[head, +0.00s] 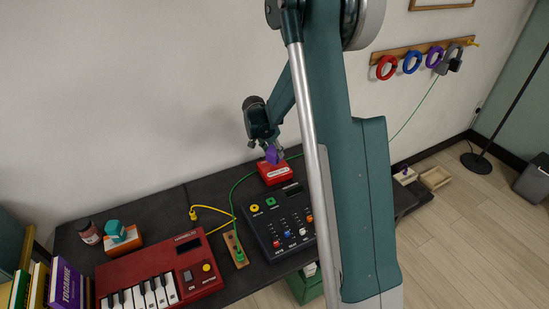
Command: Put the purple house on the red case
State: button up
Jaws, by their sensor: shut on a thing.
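The purple house (271,154) is small and sits between the fingertips of my gripper (269,148), which is shut on it. The red case (275,173) lies on the dark table at the back right, behind the dark mixer. The house is right over the red case, near its top. I cannot tell whether the two touch. Part of the house is hidden by the fingers.
The dark mixer (278,222) with knobs and a red keyboard (160,275) stand in front. A teal block (115,230) rests on an orange thing at left, beside a jar (89,233). A green cable (234,205) runs close to the red case.

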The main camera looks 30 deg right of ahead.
jog(key=shift+f, duration=0.1)
jog(key=shift+f, duration=1.8)
jog(key=shift+f+b, duration=0.15)
jog(key=shift+b, duration=0.25)
jog(key=o, duration=0.9)
jog(key=p+v, duration=0.1)
jog(key=v, duration=1.1)
jog(key=shift+p, duration=0.35)
jog(key=shift+s+a, duration=0.1)
